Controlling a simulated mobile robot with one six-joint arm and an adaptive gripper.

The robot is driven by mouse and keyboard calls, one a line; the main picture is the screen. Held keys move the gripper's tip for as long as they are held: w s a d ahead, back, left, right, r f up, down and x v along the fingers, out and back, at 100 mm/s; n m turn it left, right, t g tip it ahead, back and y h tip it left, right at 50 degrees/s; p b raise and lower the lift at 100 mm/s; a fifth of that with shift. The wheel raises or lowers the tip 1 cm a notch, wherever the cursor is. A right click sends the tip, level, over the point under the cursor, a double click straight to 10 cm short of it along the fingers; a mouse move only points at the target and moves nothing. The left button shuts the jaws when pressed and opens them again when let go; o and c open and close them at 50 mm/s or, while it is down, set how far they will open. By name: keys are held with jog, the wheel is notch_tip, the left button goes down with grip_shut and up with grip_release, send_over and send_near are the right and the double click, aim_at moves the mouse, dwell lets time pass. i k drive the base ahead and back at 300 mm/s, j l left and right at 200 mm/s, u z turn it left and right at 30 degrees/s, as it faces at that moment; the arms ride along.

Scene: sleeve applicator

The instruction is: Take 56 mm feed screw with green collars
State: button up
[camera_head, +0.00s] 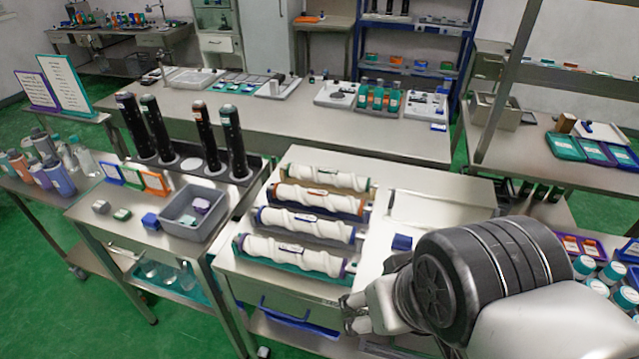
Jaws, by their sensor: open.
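Several white feed screws lie side by side in cradles on the steel table in the middle. The rearmost screw (328,178) appears to have green collars at its ends. The one in front of it (318,199) has orange-brown ends. The third screw (305,223) has blue ends. The nearest screw (292,254) lies in a teal cradle and its ends look purple-blue. Size marks are too small to read. My gripper (353,313) is open and empty, low at the table's front edge, right of and nearer than the nearest screw. My arm hides part of the table.
A pale flat panel (440,212) lies right of the screws. A small blue block (401,242) sits beside my arm. Left stand a grey bin (180,222) and a rack with tall black cylinders (233,140). A long bench (290,130) stands behind.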

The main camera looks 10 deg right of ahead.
aim_at(321, 176)
jog(key=z, duration=0.5)
jog(key=i+j+z, duration=0.2)
jog(key=j+z, duration=0.15)
jog(key=j, duration=0.45)
jog(key=j+z, duration=0.35)
jog(key=j, duration=0.45)
jog(key=j+z, duration=0.35)
jog(key=j, duration=0.95)
